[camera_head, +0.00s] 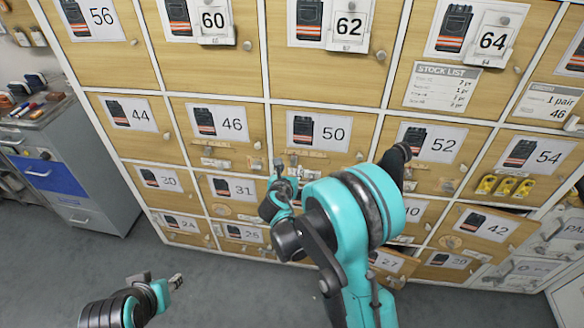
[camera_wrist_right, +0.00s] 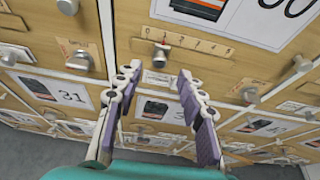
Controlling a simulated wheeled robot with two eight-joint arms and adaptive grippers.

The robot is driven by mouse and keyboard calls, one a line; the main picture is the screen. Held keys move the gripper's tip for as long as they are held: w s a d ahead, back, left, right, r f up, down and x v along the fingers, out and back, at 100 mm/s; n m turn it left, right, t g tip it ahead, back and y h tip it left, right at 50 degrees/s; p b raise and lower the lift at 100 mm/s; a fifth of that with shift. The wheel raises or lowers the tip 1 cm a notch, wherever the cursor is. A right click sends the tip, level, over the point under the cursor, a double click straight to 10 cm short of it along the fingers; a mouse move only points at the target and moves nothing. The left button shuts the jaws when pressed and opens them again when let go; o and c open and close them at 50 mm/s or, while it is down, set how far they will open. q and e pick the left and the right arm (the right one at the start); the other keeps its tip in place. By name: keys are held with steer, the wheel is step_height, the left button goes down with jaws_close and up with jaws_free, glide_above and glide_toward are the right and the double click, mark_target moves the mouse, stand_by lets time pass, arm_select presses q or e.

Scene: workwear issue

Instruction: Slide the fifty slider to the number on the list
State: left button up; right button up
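The slider strip (camera_wrist_right: 200,42) under the door labelled 50 (camera_head: 333,130) is a pale wooden scale with small numerals. Its slider knob (camera_wrist_right: 160,55) is a metal peg with a red mark, near the left part of the scale. My right gripper (camera_wrist_right: 157,78) is open and empty; its two purple-padded fingers point at the cabinet, with the knob between and beyond the tips, apparently untouched. It also shows in the head view (camera_head: 285,172) below the 50 door. The stock list (camera_head: 443,87) hangs under 64; its rows are too small to read surely. My left gripper (camera_head: 176,281) is low at left, away from the cabinet.
Round knobs and similar strips stand out from neighbouring doors, including 46 (camera_head: 234,124) and 52 (camera_head: 442,144). A door labelled 27 (camera_head: 390,262) juts out at the bottom. A grey tool cabinet (camera_head: 95,170) stands at left. The floor before the lockers is clear.

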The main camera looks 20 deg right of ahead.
mark_target(293, 163)
steer(key=b+x, duration=0.1)
steer(key=x, duration=0.3)
steer(key=shift+w+d+f, duration=0.15)
steer(key=shift+w+f, duration=0.05)
steer(key=shift+w, duration=0.15)
jaws_close()
steer(key=shift+d, duration=0.1)
